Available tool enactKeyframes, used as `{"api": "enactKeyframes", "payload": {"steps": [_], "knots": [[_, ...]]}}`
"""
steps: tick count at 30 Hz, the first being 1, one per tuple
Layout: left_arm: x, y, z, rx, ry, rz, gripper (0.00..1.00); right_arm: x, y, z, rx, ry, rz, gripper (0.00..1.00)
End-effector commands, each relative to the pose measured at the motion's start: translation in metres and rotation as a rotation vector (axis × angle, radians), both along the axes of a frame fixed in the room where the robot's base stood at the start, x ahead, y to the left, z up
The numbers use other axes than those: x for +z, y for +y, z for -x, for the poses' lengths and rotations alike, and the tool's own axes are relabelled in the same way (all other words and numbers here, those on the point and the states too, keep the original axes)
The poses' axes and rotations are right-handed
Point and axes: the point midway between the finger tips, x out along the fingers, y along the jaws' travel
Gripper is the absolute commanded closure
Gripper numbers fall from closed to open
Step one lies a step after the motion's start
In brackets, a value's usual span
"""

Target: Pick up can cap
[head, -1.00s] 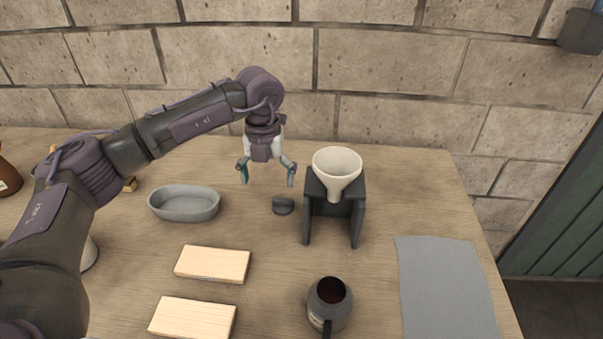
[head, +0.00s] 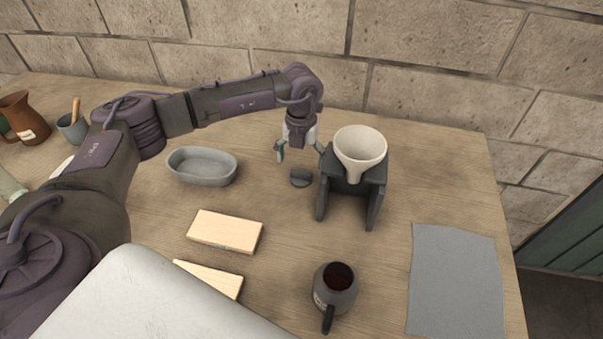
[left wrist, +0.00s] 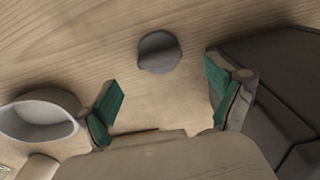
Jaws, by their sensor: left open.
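The can cap, a small dark grey round piece (head: 301,177), lies on the wooden table, just left of the dark stand. My left gripper (head: 299,155) is open and empty, pointing down just behind and above the cap in the head view. In the left wrist view the cap (left wrist: 159,52) lies beyond the gap between the two green-padded fingertips (left wrist: 164,84), apart from both. My right gripper is not in view.
The dark stand (head: 374,204) with a cream funnel (head: 360,146) is close to the right finger. A grey oval dish (head: 202,167) sits left. Wooden blocks (head: 226,231), a dark mug (head: 335,288) and a grey cloth (head: 455,280) lie nearer.

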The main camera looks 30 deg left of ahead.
Motion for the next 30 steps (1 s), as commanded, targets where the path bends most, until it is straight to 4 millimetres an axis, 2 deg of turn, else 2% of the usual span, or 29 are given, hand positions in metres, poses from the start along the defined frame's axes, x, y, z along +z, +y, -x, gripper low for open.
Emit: {"api": "enactKeyframes", "payload": {"steps": [5,9,18,27,30], "knots": [[-0.022,0.0,0.001,0.001,0.006,-0.002,0.07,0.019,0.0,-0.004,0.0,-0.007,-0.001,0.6],[-0.042,0.0,0.001,0.0,0.004,-0.001,0.07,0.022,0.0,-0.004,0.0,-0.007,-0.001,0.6],[-0.049,0.0,0.0,0.0,0.0,-0.001,0.07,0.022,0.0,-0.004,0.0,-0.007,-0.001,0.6],[-0.049,0.0,0.0,0.0,0.001,-0.001,0.55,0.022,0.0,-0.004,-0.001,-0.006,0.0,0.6],[-0.049,0.0,0.0,0.0,0.001,-0.001,0.56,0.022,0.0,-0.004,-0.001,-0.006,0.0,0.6]]}}
